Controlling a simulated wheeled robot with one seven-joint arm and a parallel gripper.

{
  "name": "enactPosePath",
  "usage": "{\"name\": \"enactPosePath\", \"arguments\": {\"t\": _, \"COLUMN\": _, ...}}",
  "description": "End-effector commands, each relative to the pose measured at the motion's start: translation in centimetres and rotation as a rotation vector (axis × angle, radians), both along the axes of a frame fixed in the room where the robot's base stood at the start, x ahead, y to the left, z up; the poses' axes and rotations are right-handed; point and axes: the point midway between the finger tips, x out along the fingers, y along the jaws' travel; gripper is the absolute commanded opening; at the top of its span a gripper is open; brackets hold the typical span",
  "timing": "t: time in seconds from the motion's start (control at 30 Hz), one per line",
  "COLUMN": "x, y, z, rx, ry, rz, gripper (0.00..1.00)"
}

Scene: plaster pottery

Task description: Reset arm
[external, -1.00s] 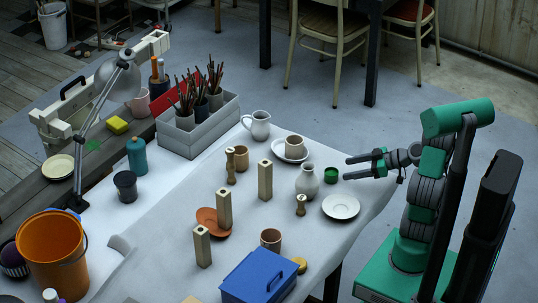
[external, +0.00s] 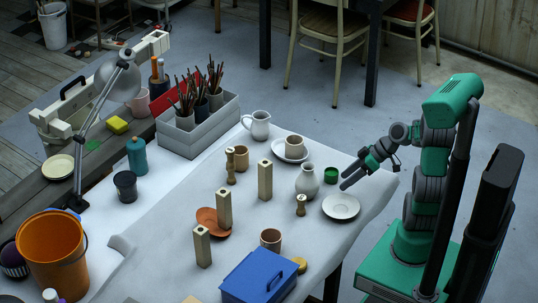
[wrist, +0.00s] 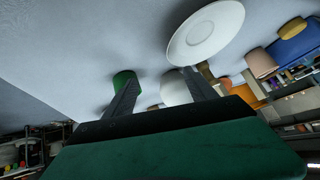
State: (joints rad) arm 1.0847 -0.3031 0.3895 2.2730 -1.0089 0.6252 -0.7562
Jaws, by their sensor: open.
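My gripper (external: 352,172) hangs over the right edge of the white-covered table, its jaws apart and empty. It points down and left, between the small green cup (external: 331,175) and the white saucer (external: 341,206). In the wrist view the two fingers of my gripper (wrist: 162,88) are spread. The green cup (wrist: 122,77) shows behind one finger and the white saucer (wrist: 206,30) beyond the other. The white vase (wrist: 173,90) is partly hidden by a finger. In the external view the vase (external: 307,181) stands upright left of the gripper.
A cup on a plate (external: 293,147), a pitcher (external: 259,126), wooden blocks (external: 265,180), an orange dish (external: 207,217), a brown cup (external: 271,240) and a blue box (external: 259,277) stand on the table. The floor right of the table's edge is clear up to my base.

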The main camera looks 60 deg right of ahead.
Motion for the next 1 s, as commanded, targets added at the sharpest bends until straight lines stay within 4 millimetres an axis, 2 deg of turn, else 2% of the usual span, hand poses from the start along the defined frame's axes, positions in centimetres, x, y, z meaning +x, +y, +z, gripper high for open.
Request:
{"name": "enactPosePath", "arguments": {"t": 0.03, "x": 0.2, "y": 1.9, "z": 1.7, "rx": -0.03, "ry": 0.079, "rz": 0.018, "gripper": 0.65}}
{"name": "enactPosePath", "arguments": {"t": 0.2, "x": -0.4, "y": 6.0, "z": 4.8, "rx": -0.161, "ry": 0.31, "rz": -0.059, "gripper": 0.65}}
{"name": "enactPosePath", "arguments": {"t": 0.4, "x": -2.0, "y": 9.5, "z": 10.3, "rx": -0.279, "ry": 0.404, "rz": -0.25, "gripper": 0.65}}
{"name": "enactPosePath", "arguments": {"t": 0.5, "x": -2.7, "y": 10.3, "z": 12.0, "rx": -0.293, "ry": 0.411, "rz": -0.326, "gripper": 0.65}}
{"name": "enactPosePath", "arguments": {"t": 1.0, "x": -2.8, "y": 10.4, "z": 12.2, "rx": -0.295, "ry": 0.411, "rz": -0.335, "gripper": 0.65}}
